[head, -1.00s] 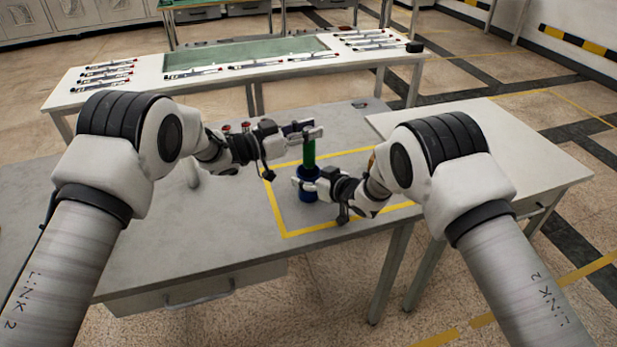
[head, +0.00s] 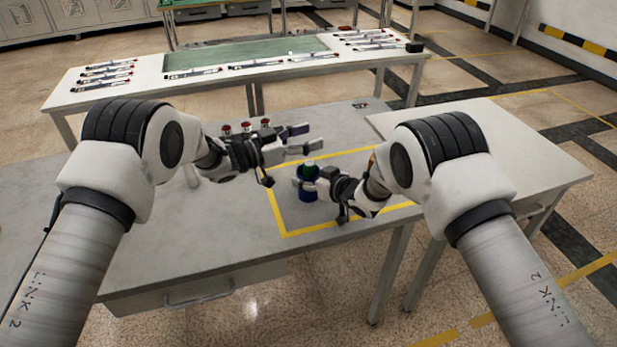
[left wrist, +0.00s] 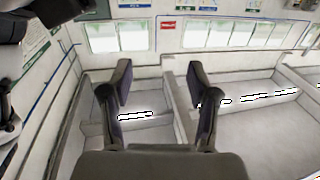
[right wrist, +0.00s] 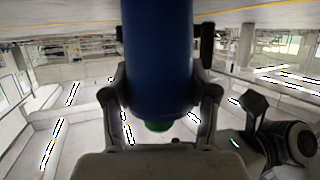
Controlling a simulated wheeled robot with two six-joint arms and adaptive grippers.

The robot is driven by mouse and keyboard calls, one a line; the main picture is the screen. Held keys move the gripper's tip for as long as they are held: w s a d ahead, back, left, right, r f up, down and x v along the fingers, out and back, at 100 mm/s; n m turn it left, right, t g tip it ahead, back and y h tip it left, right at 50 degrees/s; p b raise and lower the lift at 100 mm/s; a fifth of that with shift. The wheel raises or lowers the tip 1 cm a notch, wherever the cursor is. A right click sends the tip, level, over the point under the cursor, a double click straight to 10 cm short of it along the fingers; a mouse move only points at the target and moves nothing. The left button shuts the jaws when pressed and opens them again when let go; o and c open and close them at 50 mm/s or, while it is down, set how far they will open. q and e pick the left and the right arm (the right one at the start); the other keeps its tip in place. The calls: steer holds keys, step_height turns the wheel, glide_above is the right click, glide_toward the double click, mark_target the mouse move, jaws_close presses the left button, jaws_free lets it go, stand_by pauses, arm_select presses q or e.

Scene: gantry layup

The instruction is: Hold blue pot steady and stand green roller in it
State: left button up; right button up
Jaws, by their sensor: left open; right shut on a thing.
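The blue pot (head: 307,195) stands upright inside the yellow outline on the grey table. My right gripper (head: 308,184) is shut around it. In the right wrist view, the blue pot (right wrist: 158,55) fills the space between the fingers of my right gripper (right wrist: 165,98). The green roller (head: 309,164) is in the pot, with a short green part showing above the rim. A bit of the green roller also shows in the right wrist view (right wrist: 158,126). My left gripper (head: 304,139) is open and empty, above and apart from the roller; its fingers (left wrist: 160,100) hold nothing.
Several red-topped items (head: 226,129) stand behind my left wrist. A white side table (head: 500,150) is at the right. A long white bench (head: 110,93) with a green mat and several tools stands at the back. The front left of the grey table (head: 190,240) is clear.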

arm_select(q)
steer(key=v, duration=1.1)
steer(key=shift+s+a, duration=0.15)
steer(key=shift+a, duration=0.1)
steer(key=shift+f, duration=0.1)
arm_select(e)
steer(key=o, duration=1.2)
